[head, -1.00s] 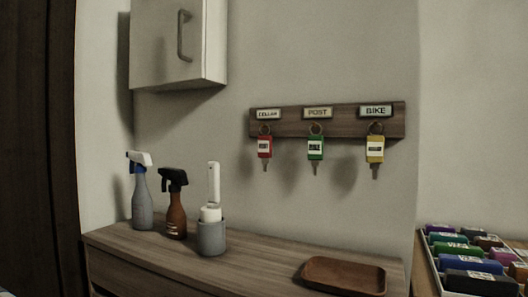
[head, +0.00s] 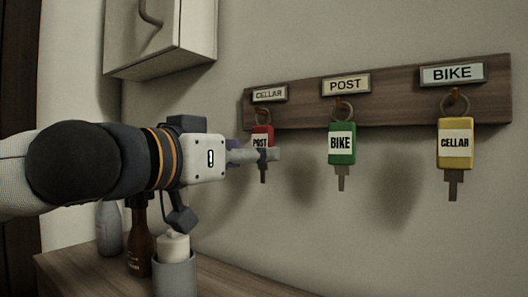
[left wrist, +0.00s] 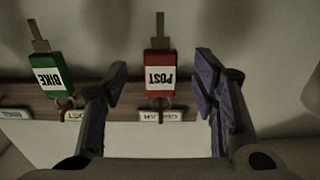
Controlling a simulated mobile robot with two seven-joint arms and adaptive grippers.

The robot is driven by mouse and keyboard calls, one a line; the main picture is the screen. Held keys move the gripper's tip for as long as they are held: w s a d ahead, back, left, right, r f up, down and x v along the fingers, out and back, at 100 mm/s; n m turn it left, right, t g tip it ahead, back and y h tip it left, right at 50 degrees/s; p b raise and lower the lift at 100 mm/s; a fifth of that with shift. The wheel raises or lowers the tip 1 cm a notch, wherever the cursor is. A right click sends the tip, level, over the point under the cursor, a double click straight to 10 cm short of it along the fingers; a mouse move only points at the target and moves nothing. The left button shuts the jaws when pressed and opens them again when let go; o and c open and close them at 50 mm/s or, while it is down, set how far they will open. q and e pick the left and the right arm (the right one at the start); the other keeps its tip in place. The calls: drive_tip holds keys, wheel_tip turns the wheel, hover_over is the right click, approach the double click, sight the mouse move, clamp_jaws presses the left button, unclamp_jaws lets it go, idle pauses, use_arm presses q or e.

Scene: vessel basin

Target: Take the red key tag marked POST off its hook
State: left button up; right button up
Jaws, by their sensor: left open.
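The red key tag marked POST (head: 261,136) hangs by its ring from the hook under the CELLAR plate (head: 270,94). Its key points down. My left gripper (head: 268,155) is at the tag, coming from the left, and its fingers hide the tag's lower part in the head view. In the left wrist view, which is upside down, the red tag (left wrist: 157,73) shows between the two spread fingers (left wrist: 161,76), with a gap on each side. The gripper is open and the tag still hangs. My right gripper is not in view.
A green tag marked BIKE (head: 342,144) hangs close by on the same wooden board (head: 402,103), under the POST plate. A yellow tag marked CELLAR (head: 455,143) hangs under the BIKE plate. A wall cabinet (head: 187,35) is above my arm; a brown bottle (head: 140,240) stands below.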

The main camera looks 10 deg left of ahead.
sight(260, 142)
use_arm(q)
drive_tip(key=x, duration=0.4)
drive_tip(key=shift+w+d+f, duration=0.15)
drive_tip(key=shift+w+f, duration=0.05)
drive_tip(key=shift+w, duration=0.15)
drive_tip(key=c, duration=1.2)
drive_tip(key=shift+o, duration=0.2)
drive_tip(key=shift+s, duration=0.1)
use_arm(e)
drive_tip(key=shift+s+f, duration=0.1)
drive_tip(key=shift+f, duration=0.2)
use_arm(q)
drive_tip(key=shift+r, duration=0.1)
drive_tip(key=shift+r, duration=0.95)
drive_tip(key=r+p+v, duration=0.1)
drive_tip(key=p+v, duration=0.3)
drive_tip(key=v, duration=1.4)
drive_tip(key=shift+p, duration=0.3)
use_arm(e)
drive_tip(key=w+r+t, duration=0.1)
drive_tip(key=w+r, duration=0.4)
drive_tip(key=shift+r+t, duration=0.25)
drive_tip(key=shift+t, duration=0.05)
